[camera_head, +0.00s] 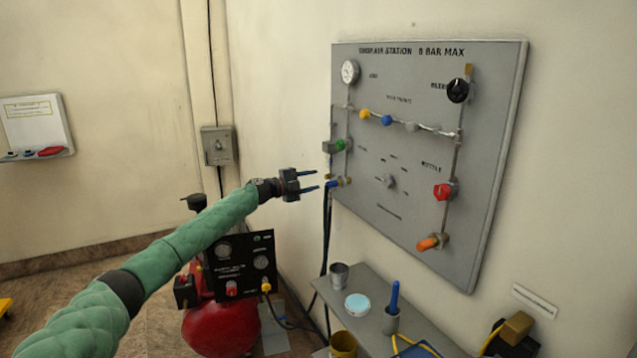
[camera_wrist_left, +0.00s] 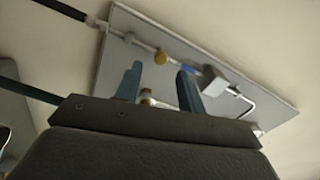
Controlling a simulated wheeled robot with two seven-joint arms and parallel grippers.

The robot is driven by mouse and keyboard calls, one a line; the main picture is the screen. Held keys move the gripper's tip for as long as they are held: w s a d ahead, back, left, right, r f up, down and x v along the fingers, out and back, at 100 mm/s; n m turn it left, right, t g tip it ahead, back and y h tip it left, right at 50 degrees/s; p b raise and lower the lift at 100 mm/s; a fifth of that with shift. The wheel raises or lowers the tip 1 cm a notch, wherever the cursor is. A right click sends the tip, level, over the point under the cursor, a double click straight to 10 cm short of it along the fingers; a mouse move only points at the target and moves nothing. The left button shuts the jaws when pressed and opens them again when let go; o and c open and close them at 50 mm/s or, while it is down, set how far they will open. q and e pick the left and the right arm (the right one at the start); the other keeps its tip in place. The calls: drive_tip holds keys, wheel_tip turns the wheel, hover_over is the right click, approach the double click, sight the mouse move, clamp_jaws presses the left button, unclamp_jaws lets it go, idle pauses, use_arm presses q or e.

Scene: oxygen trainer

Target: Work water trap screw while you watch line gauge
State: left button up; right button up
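The grey wall panel (camera_head: 430,150) is headed as an air station with 8 bar max. A round white dial gauge (camera_head: 350,71), which looks like the line gauge, is at its upper left; its needle is too small to read. I cannot tell surely which part is the water trap screw. A small brass and blue fitting (camera_head: 340,182) is at the panel's lower left edge. My left gripper (camera_head: 316,181) is open, its two fingers apart and pointing at this fitting. In the left wrist view a brass piece (camera_wrist_left: 146,97) shows between the gripper's fingers (camera_wrist_left: 159,68). My right gripper is not in view.
A green valve (camera_head: 338,146) sits just above the gripper. A red knob (camera_head: 443,191) and orange handle (camera_head: 430,243) are farther right. Dark hoses (camera_head: 326,235) hang below the fitting. A shelf with cups (camera_head: 340,275) and a red compressor (camera_head: 225,325) stand below.

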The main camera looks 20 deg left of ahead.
use_arm(q)
drive_tip(key=shift+v, duration=1.65)
